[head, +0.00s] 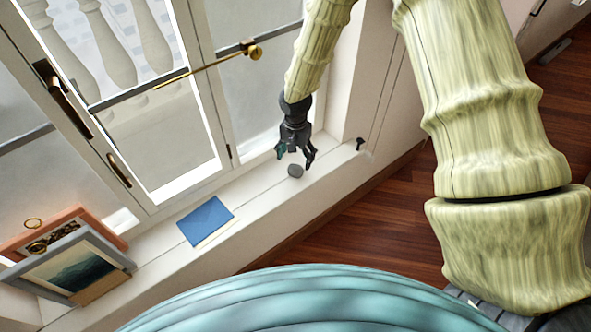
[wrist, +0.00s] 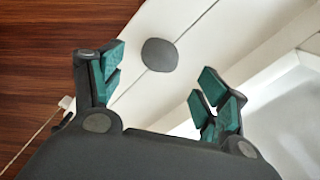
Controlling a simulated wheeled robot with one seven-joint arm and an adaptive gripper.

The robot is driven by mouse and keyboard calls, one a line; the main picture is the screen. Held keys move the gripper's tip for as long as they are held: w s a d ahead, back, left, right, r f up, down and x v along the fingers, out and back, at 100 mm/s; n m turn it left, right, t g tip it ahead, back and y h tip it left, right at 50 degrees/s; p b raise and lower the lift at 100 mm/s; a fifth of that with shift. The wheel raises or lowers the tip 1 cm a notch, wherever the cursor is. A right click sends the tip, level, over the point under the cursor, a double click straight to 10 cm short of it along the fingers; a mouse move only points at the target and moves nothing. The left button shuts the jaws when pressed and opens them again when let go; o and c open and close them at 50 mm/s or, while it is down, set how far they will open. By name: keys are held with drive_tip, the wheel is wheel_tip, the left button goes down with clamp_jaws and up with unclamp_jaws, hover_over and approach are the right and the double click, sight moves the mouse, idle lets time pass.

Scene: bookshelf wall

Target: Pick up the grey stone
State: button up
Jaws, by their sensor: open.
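The grey stone (head: 295,171) is small and rounded and lies on the white window sill. In the head view my gripper (head: 296,155) hangs over the sill just above and beside it, fingers apart. In the wrist view the grey stone (wrist: 159,55) shows as a dark disc ahead of the fingertips, between the lines of the two fingers. My gripper (wrist: 158,80) is open and empty there, its teal pads spread wide. I cannot tell the exact height of the fingertips above the sill.
Picture frames (head: 72,264) stand at the far left. A dark knob (head: 360,143) is right of the stone. The window (head: 150,110) is behind; the wooden floor (head: 330,224) lies past the sill edge.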

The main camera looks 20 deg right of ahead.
sight(295, 168)
drive_tip(key=shift+f+p, duration=0.7)
drive_tip(key=shift+f, duration=2.65)
drive_tip(key=c, duration=1.2)
